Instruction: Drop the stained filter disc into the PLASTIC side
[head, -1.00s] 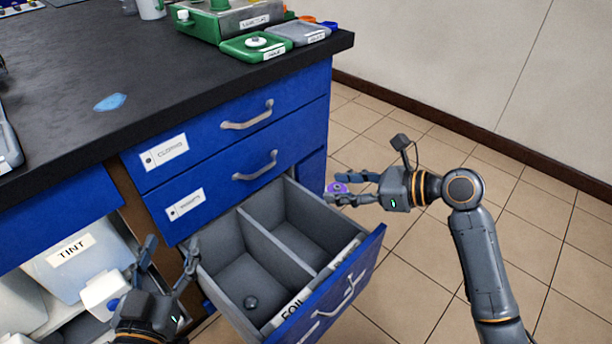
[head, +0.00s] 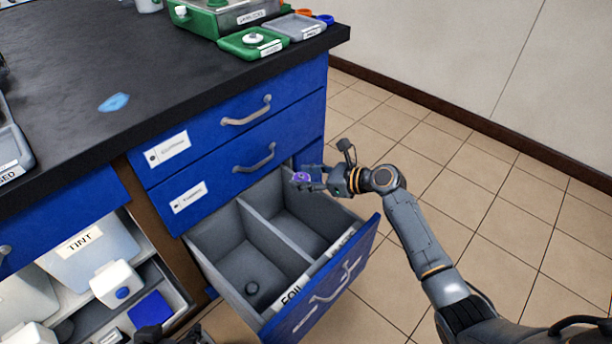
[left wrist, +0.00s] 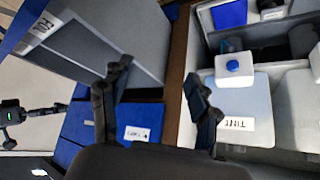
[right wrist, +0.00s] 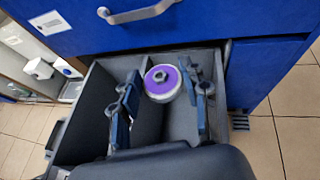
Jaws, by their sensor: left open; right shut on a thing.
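The filter disc (head: 300,177), white-rimmed with a purple face, is held in my right gripper (head: 304,182). In the right wrist view the disc (right wrist: 163,83) sits between the two fingers, over the drawer's divider and right-hand compartment. The open blue drawer (head: 335,282) has two grey compartments. The left one is labelled FOIL (head: 291,295) and holds a small dark round thing (head: 252,288). The right one (head: 298,226) looks empty; its label (head: 341,242) is too small to read. My left gripper (head: 172,334) is open at the bottom edge, left of the drawer; it also shows in the left wrist view (left wrist: 160,88).
Two shut drawers (head: 225,135) with handles are above the open one. A shelf at lower left holds a TINT container (head: 92,262) and a white bottle (head: 117,283). The black counter (head: 60,110) carries green and grey trays (head: 253,42). Free floor lies right.

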